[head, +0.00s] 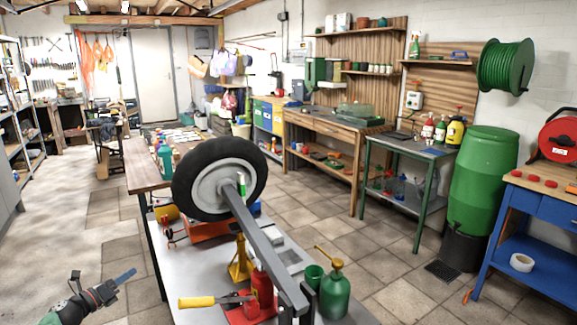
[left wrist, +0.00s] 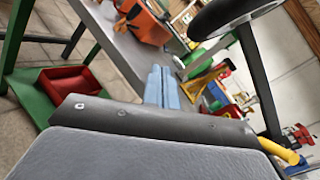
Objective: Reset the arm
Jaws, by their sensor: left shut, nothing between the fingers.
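My left gripper (head: 124,275) is at the lower left of the head view, over the floor and left of the grey workbench. Its blue fingers are together with nothing between them. In the left wrist view the blue fingers (left wrist: 163,88) show side by side, pointing towards the bench edge. My right gripper is in neither view.
The workbench (head: 190,262) bears a wheel (head: 217,180) on a grey bar (head: 262,240), a yellow jack stand (head: 240,262), a yellow-handled tool (head: 197,302) and a green oil can (head: 335,292). A red tray (left wrist: 68,84) shows in the wrist view. Floor (head: 60,235) at left is clear.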

